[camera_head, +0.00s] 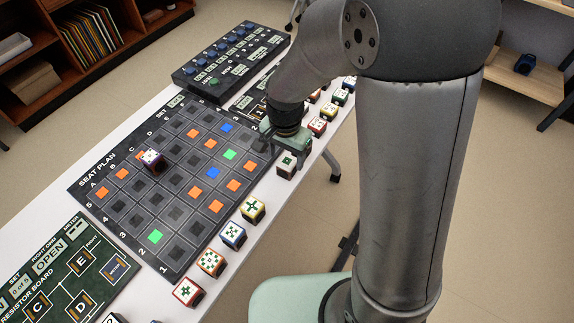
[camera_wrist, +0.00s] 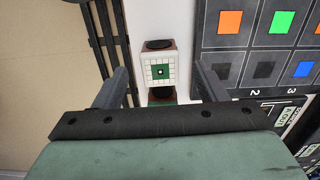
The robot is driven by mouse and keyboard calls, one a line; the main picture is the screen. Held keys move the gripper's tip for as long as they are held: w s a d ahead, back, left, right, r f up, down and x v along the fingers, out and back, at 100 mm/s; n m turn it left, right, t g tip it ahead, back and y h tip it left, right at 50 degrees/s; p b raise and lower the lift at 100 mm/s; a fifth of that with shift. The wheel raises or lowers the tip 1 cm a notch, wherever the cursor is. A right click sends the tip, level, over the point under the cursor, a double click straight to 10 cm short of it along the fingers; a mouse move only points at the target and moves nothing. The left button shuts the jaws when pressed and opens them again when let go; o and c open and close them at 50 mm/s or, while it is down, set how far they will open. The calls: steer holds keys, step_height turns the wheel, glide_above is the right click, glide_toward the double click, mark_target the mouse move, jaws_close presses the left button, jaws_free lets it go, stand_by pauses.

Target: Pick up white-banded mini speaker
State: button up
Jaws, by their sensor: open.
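A mini speaker with a pale band and a dark green pattern on its white top (camera_head: 287,164) stands on the white table's right edge, just in front of my gripper (camera_head: 283,137); it looks like the white-banded one. In the wrist view, a speaker with a white top, green square pattern and dark round disc (camera_wrist: 160,70) lies ahead, between the lines of the two fingers. My gripper (camera_wrist: 162,85) is open and nothing is held. A second speaker with a green edge (camera_wrist: 162,96) is mostly hidden behind the gripper body.
Several more, one red-banded (camera_head: 317,126), stand beyond my gripper. A purple-banded speaker (camera_head: 152,158) sits on the seat plan board (camera_head: 120,208). A control panel (camera_head: 232,58) lies behind.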

mark_target(287, 161)
steer(key=shift+w+d+f, duration=0.1)
steer(key=shift+w+f, duration=0.05)
steer(key=shift+f, duration=1.3)
steer(key=shift+w+d+f, duration=0.1)
steer(key=shift+w+f, duration=0.05)
steer(key=shift+f, duration=1.3)
steer(key=c, duration=1.1)
